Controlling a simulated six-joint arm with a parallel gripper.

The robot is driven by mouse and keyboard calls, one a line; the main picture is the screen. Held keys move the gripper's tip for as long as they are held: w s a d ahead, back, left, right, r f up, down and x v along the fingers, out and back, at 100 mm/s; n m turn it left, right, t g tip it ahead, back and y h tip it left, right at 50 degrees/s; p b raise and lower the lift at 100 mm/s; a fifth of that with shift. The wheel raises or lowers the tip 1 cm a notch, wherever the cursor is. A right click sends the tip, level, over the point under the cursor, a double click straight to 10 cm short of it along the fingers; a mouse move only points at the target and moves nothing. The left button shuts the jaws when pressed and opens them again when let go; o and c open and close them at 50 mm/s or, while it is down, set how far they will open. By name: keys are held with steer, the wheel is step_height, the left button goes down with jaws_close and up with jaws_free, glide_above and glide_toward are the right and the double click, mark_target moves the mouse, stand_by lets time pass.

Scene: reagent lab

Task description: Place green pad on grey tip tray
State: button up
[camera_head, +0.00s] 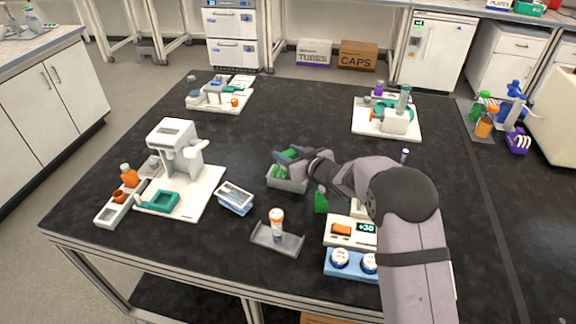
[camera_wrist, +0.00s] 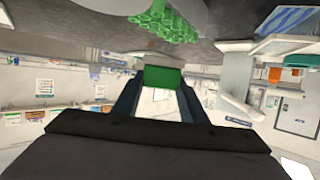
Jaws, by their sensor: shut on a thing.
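My gripper (camera_head: 286,156) is shut on a small green pad (camera_wrist: 162,77), which sits between the two fingertips in the wrist view. In the head view the green pad (camera_head: 291,153) shows in part at the fingers. A grey box-like tray (camera_head: 287,185) with green tip-like pieces in it stands on the black table. In the head view my gripper is at this tray's far side, above the table; the exact gap is hard to judge. The green pieces (camera_wrist: 168,22) show at the top of the wrist view.
A flat grey tray (camera_head: 277,240) with an orange-capped tube (camera_head: 277,222) stands nearer. A clear blue-edged box (camera_head: 235,198) is to the left. The far middle table is clear.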

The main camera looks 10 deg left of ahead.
steer(key=shift+f, duration=2.25)
steer(key=shift+f, duration=0.1)
steer(key=o, duration=1)
steer(key=shift+r+p, duration=0.2)
steer(key=shift+p, duration=0.1)
steer(key=shift+s+d+r, duration=0.1)
steer(key=shift+s+d, duration=0.25)
steer(key=shift+d, duration=0.1)
steer(key=b+v, duration=0.2)
steer(key=v, duration=0.8)
steer(key=shift+s+d+r, duration=0.1)
steer(key=shift+s+d, duration=0.15)
steer(key=shift+s, duration=0.1)
